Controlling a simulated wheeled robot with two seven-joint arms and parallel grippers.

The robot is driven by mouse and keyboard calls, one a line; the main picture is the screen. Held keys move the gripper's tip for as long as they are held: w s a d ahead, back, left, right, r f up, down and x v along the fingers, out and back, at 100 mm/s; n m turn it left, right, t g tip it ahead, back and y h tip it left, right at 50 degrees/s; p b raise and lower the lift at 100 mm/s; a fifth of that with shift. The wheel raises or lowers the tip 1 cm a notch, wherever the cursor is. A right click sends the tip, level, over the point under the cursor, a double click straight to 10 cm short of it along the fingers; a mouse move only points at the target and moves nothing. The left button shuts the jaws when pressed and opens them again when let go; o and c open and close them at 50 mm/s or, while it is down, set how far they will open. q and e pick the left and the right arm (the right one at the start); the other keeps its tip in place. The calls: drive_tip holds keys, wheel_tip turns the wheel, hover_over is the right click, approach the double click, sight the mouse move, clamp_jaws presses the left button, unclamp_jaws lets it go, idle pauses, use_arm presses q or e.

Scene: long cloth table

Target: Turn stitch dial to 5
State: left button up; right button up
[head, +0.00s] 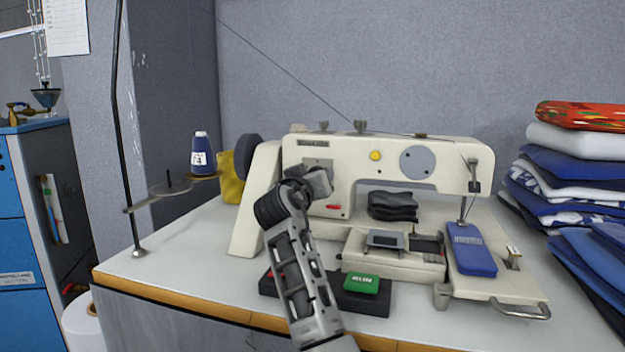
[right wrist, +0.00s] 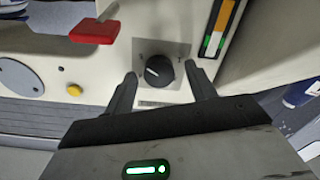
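The stitch dial (right wrist: 159,71) is a round black knob with a white pointer line, set on a square grey plate (right wrist: 176,96) of the cream sewing machine (head: 345,150). Marks on the plate are too small to read. In the right wrist view my right gripper (right wrist: 161,78) is open, with one finger on each side of the dial. Whether the fingers touch it is unclear. In the head view my right gripper (head: 312,180) is at the machine's front and hides the dial. My left gripper is not in view.
A red lever (head: 333,207) and a yellow button (head: 375,156) are near the dial. A blue pad (head: 471,252) is on the machine's right; folded cloths (head: 575,165) are stacked farther right. A thread stand is at left.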

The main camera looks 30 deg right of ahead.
drive_tip(key=v, duration=1.6)
drive_tip(key=shift+p, duration=0.35)
